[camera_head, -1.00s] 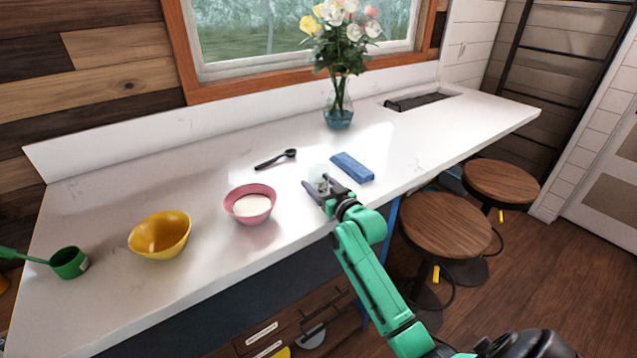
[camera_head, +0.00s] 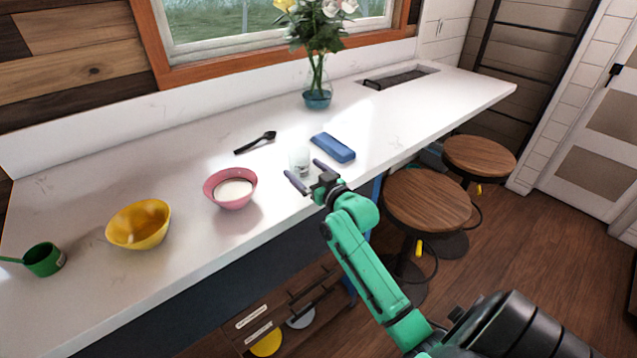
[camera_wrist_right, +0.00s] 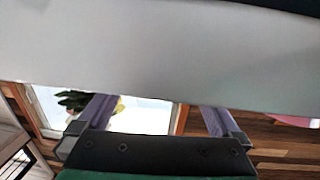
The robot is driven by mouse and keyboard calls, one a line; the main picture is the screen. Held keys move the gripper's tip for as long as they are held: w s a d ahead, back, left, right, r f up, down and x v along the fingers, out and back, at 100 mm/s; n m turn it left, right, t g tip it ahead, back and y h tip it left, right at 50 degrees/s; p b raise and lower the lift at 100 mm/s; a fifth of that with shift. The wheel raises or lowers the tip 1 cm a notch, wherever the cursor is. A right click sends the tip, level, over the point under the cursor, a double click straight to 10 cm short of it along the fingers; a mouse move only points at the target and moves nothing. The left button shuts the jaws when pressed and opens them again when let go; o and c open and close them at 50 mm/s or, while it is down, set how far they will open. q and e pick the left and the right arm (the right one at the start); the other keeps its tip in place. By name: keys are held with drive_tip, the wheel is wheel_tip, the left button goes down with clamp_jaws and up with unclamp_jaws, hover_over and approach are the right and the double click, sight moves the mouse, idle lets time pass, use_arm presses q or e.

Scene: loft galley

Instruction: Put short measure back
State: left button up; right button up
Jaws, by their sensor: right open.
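I cannot tell for sure which thing is the short measure. A green cup with a handle (camera_head: 45,259) stands at the left end of the counter. A black spoon (camera_head: 255,143) lies behind the pink bowl. A small whitish cup (camera_head: 299,160) stands just beyond my right gripper (camera_head: 310,174). That gripper is open and looks empty, near the counter's front edge. In the right wrist view its two fingers (camera_wrist_right: 158,115) are apart with nothing held between them. My left gripper is not in view.
A yellow bowl (camera_head: 138,225), a pink bowl (camera_head: 231,188) with white contents and a blue block (camera_head: 333,148) stand on the white counter (camera_head: 110,160). A flower vase (camera_head: 317,90) stands behind. Stools (camera_head: 427,200) are at right. Below are labelled wooden compartments (camera_head: 283,309).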

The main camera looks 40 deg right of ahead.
drive_tip(key=s+b, duration=0.1)
drive_tip(key=s, duration=0.8)
drive_tip(key=shift+r+b, duration=0.25)
drive_tip(key=shift+b, duration=0.1)
drive_tip(key=shift+a, duration=0.1)
